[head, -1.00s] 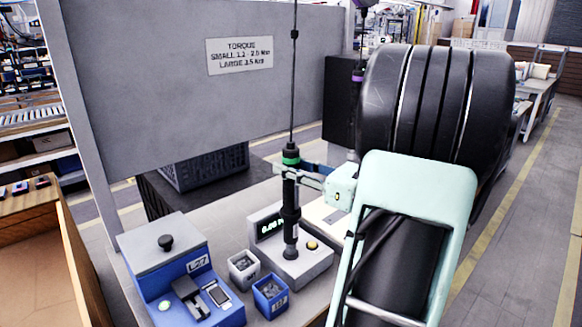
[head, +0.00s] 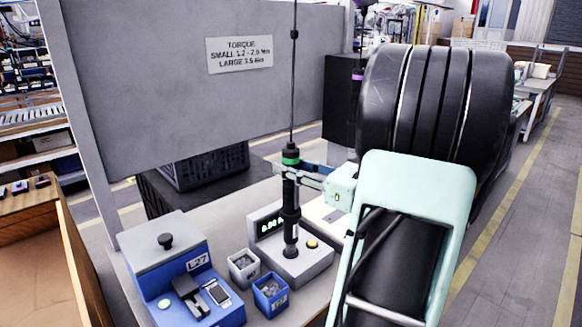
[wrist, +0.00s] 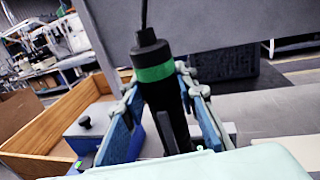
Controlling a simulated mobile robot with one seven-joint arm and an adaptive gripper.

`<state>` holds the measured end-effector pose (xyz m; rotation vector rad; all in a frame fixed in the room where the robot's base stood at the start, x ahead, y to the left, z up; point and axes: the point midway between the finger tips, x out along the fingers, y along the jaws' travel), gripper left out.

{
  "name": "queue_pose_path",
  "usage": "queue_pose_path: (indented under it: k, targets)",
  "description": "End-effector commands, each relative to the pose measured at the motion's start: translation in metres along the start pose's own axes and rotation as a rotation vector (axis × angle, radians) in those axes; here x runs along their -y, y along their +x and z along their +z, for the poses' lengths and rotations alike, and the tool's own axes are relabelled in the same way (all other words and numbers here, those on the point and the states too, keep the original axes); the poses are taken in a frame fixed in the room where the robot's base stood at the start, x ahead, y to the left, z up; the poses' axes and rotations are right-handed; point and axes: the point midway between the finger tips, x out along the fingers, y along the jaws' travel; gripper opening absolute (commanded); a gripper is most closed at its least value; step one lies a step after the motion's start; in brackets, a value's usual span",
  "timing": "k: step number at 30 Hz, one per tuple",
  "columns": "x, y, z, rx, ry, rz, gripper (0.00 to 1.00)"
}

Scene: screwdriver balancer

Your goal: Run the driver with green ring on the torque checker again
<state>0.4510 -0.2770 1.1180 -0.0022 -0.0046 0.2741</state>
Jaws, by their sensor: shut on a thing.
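The driver with the green ring (head: 290,190) hangs upright on a cable in the middle of the head view. Its lower end is at the socket of the torque checker (head: 303,264); I cannot tell how far it is seated. The checker is a grey box with a green-lit display, too small to read surely, and a yellow button. My gripper (head: 289,171) is shut on the driver just below the green ring. In the wrist view the driver (wrist: 160,90) stands between my two blue-padded fingers (wrist: 165,115).
Two small bins of parts, one grey (head: 243,267) and one blue (head: 271,295), stand left of the checker. A blue fixture (head: 190,290) marked L27 is further left. A grey panel with a torque sign (head: 240,54) stands behind. A purple-ringed driver (head: 358,76) hangs behind my arm.

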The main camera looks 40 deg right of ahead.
Motion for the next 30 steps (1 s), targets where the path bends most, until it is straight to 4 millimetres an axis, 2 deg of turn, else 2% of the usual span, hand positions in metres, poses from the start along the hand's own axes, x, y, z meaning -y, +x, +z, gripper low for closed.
queue_pose_path:
  k: [1, 4, 10, 30]
  targets:
    - [-0.001, 0.000, -0.006, -0.009, 0.007, 0.001, 0.00]
    - [-0.001, 0.000, -0.007, -0.010, 0.007, 0.001, 0.00]
    - [-0.001, 0.000, -0.002, -0.010, 0.008, 0.000, 0.00]
    - [-0.001, 0.000, 0.053, -0.004, 0.002, 0.001, 0.00]
